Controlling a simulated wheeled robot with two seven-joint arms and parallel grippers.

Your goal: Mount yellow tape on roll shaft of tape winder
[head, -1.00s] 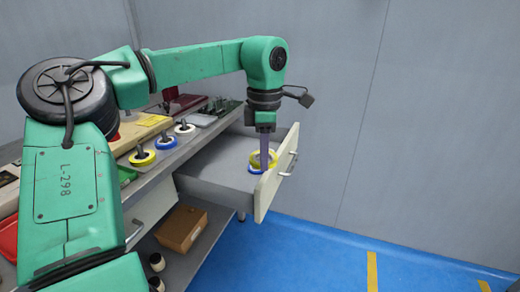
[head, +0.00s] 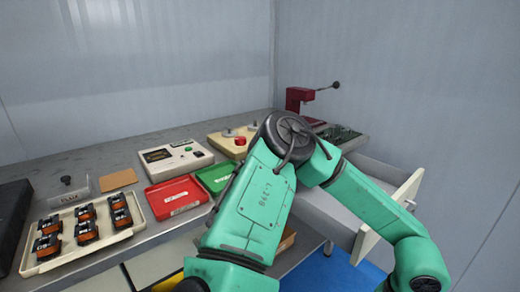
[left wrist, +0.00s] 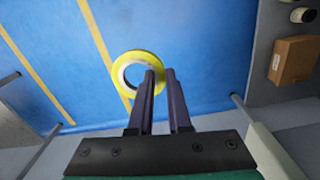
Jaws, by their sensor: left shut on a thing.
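The yellow tape (left wrist: 126,83) is a ring with a pale core, seen in the left wrist view. My left gripper (left wrist: 160,74) is shut on one side of its wall, with one finger through the hole, and holds it over the floor. In the head view my left arm reaches to the lower right, and its gripper is out of frame. A beige machine (head: 222,143) with a red knob and upright posts stands on the bench, partly behind my arm. I cannot tell which post is the roll shaft. My right gripper is not in view.
An open drawer (head: 330,216) juts out at right. Red (head: 175,196) and green (head: 213,178) trays, a control box (head: 173,158) and a beige tray (head: 85,240) of black-and-orange parts occupy the bench. A red press (head: 303,101) stands behind. A cardboard box (left wrist: 296,60) sits low.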

